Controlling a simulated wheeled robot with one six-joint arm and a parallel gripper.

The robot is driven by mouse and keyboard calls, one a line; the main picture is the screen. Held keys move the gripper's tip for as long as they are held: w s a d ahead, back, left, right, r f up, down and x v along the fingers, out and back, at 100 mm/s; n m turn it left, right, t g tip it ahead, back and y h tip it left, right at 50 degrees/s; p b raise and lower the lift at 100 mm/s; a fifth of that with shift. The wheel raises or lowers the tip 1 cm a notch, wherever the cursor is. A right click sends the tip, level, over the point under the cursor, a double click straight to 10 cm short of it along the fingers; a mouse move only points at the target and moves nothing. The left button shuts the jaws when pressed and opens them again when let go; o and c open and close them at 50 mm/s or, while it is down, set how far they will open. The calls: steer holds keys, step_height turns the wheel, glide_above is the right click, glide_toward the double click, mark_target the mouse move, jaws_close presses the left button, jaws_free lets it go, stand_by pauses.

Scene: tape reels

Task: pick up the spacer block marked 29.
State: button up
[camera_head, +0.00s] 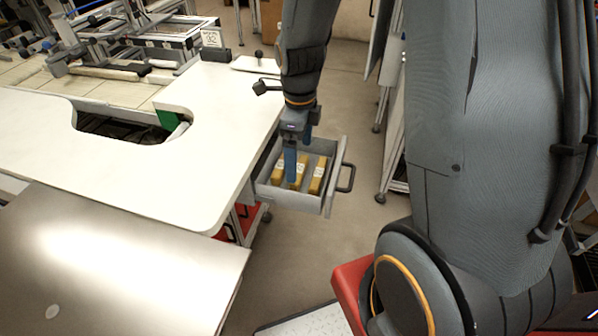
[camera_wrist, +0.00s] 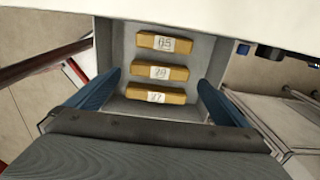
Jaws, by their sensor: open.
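The spacer block marked 29 (camera_wrist: 173,73) is a yellow-brown bar with a white label. It lies in the middle of a row of three in an open grey drawer; the middle block also shows in the head view (camera_head: 302,172). My gripper (camera_wrist: 159,79) is open and empty, pointing down over the drawer. Its blue fingers stand wide apart, one to the left and one to the right of the block's ends, with gaps on both sides. In the head view my gripper (camera_head: 290,165) partly hides the blocks.
Two similar blocks flank it: one above (camera_wrist: 150,42) and one below (camera_wrist: 140,93) in the wrist view, their numbers hard to read. The drawer (camera_head: 328,200) has walls close around and a black handle. A white table (camera_head: 130,170) borders it on the left.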

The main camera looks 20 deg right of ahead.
mark_target(299, 168)
steer(key=shift+f+p, duration=0.5)
steer(key=shift+f, duration=1.6)
steer(key=shift+c, duration=0.3)
steer(key=c, duration=0.9)
steer(key=shift+r, duration=0.1)
